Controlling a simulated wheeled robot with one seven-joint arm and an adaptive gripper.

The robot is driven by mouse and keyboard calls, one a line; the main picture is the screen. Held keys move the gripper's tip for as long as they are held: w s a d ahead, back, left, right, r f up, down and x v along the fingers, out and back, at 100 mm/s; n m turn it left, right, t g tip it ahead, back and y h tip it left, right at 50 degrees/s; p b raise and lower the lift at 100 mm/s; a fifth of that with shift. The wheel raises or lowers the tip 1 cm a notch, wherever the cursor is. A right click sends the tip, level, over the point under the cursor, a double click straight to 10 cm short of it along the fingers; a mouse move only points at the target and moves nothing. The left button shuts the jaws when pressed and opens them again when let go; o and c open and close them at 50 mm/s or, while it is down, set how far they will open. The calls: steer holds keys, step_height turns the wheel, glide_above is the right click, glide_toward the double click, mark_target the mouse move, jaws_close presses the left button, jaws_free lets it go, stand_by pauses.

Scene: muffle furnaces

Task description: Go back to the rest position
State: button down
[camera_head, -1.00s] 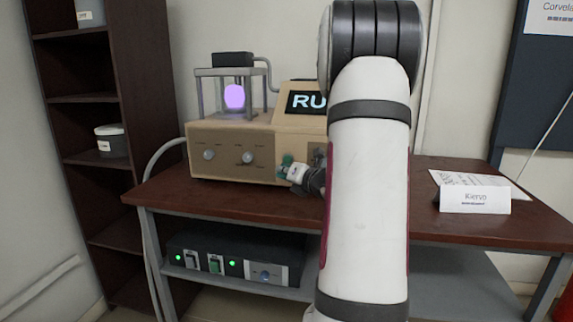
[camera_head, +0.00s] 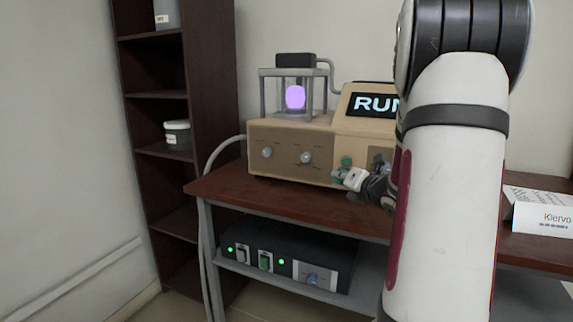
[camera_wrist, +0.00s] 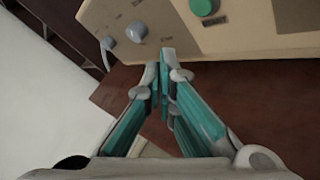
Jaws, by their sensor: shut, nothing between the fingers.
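My gripper (camera_head: 340,176) is shut and empty in front of the beige machine (camera_head: 285,150), near its lower front and its green button (camera_head: 347,161). My arm hides the machine's right part. In the wrist view the teal fingers of my gripper (camera_wrist: 166,52) meet at the tips. There, the green button (camera_wrist: 204,6) is above and to the right of the tips, apart from them. A grey knob (camera_wrist: 136,32) is to their upper left.
The machine stands on a brown table (camera_head: 270,200), its screen (camera_head: 373,104) partly reading "RUN". A black box (camera_head: 330,262) with green lights sits on the lower shelf. A dark bookcase (camera_head: 215,70) stands at the left.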

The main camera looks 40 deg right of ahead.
steer(key=s+a+r+m+g, duration=0.1)
steer(key=a+m+g, duration=0.3)
steer(key=a+m, duration=0.45)
steer(key=s+a+r+m+g, duration=0.1)
steer(key=s+a+m+g, duration=0.15)
steer(key=a+m, duration=0.65)
steer(key=s+a+f+m+g+y, duration=0.3)
steer(key=s+a+g, duration=0.1)
steer(key=s+a, duration=0.85)
steer(key=s+a+f+m+g+y, duration=0.2)
steer(key=s+a+m+g+y, duration=0.15)
steer(key=s+a, duration=0.9)
step_height(320, 180, up, 22)
steer(key=w+a+t+p, duration=0.1)
steer(key=t+p, duration=0.2)
steer(key=p, duration=1.7)
steer(key=shift+w+a, duration=0.2)
steer(key=shift+a, duration=0.05)
steer(key=shift+d+f+h, duration=0.1)
steer(key=shift+d+h, duration=0.05)
steer(key=shift+h, duration=0.1)
